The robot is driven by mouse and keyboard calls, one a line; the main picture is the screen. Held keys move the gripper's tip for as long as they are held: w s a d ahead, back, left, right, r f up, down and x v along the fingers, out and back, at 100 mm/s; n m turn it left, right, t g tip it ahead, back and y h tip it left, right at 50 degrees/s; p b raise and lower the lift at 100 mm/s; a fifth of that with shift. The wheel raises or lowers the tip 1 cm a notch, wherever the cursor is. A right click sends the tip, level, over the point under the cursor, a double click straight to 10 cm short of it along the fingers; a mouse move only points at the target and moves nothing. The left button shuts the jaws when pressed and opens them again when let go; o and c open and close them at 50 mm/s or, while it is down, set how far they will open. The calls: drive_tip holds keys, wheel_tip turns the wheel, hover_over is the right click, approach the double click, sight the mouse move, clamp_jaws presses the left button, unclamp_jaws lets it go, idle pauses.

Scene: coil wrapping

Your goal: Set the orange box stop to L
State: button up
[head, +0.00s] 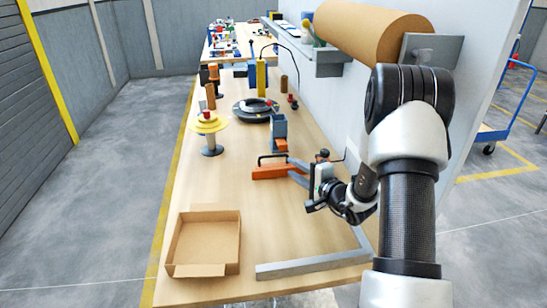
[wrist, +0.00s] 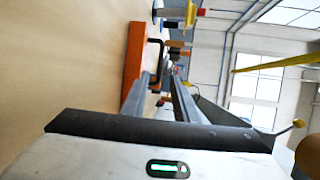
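The orange box stop (head: 276,172) is a low orange bar with a black handle on top, lying on the bench right of centre. In the wrist view the orange bar (wrist: 133,58) runs along the left, with its black bent handle (wrist: 157,50) beside it. My gripper (head: 292,170) is at the right end of the stop, fingers pointing left towards it. In the wrist view its two grey fingers (wrist: 158,82) are apart, with the handle beyond or near the tips; contact cannot be told. No L mark is readable.
A grey L-shaped rail (head: 312,264) lies at the front right of the bench. An open cardboard box (head: 205,242) sits front left. A blue-grey post (head: 279,130), a black coil (head: 255,110) and a yellow-topped stand (head: 209,130) stand behind. A brown paper roll (head: 365,30) hangs upper right.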

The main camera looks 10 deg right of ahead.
sight(274, 156)
drive_tip(key=x, duration=1.2)
drive_tip(key=shift+w+a+f, duration=0.1)
drive_tip(key=shift+w+a, duration=0.1)
drive_tip(key=shift+w, duration=0.05)
clamp_jaws()
idle(0.8)
